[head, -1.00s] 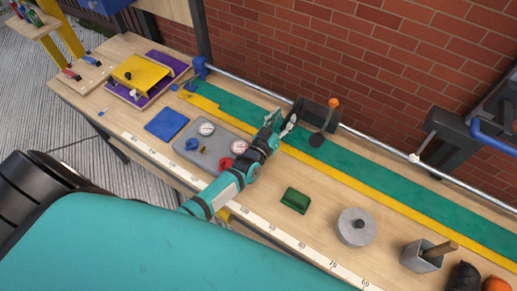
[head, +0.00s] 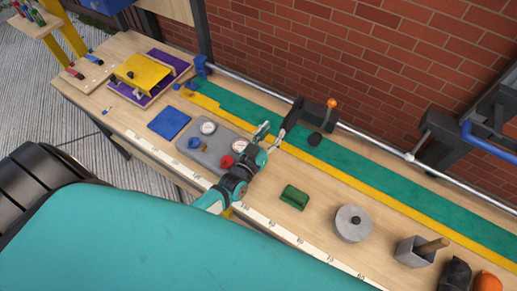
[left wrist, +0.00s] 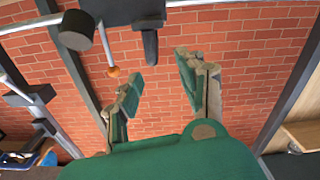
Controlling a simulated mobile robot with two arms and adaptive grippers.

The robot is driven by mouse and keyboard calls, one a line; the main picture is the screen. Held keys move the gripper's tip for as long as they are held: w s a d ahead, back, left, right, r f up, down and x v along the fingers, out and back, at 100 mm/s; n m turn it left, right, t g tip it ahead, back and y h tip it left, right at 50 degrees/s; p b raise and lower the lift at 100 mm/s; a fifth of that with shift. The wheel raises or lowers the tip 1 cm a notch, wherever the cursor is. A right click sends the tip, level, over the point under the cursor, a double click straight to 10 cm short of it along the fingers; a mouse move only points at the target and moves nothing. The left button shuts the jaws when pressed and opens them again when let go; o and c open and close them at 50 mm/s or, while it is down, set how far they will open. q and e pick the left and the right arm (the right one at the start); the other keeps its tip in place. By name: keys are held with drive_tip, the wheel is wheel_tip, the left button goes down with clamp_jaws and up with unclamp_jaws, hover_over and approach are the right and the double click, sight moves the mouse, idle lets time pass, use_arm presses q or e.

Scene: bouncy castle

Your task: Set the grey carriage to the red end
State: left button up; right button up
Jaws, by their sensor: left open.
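The grey carriage (head: 319,115) is a dark block on the long metal rail along the brick wall, with a dark arm (head: 290,119) on its left and a lever with an orange ball (head: 332,103). My left gripper (head: 270,137) is open and empty, just in front of and left of the dark arm, apart from it. In the left wrist view the carriage (left wrist: 118,11) is at the top, with the orange ball (left wrist: 113,72) beyond my open fingers (left wrist: 160,92). A blue end piece (head: 201,67) is at the rail's left end. No red end is visible; the rail leaves the view at right.
On the bench are a grey gauge panel (head: 218,153), a blue mat (head: 169,123), a green block (head: 295,196), a grey round weight (head: 352,224) and a grey box (head: 414,251). A dark bracket (head: 439,135) stands by the rail at right.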

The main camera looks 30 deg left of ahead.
use_arm(q)
drive_tip(key=s+p, duration=0.2)
drive_tip(key=s, duration=0.5)
drive_tip(key=shift+s+a, duration=0.3)
drive_tip(key=shift+s, duration=0.1)
idle(0.6)
wheel_tip(320, 180, up, 8)
drive_tip(key=f+m+b, duration=0.1)
drive_tip(key=m+b, duration=0.8)
drive_tip(key=b, duration=1.5)
hover_over(284, 122)
drive_tip(key=f, duration=0.2)
drive_tip(key=f+b, duration=0.1)
drive_tip(key=f, duration=0.3)
drive_tip(key=shift+s+f, duration=0.35)
drive_tip(key=shift+f, duration=0.05)
drive_tip(key=w, duration=0.7)
drive_tip(key=shift+w+d+f, duration=0.15)
drive_tip(key=shift+w+d, duration=0.1)
drive_tip(key=shift+d, duration=0.15)
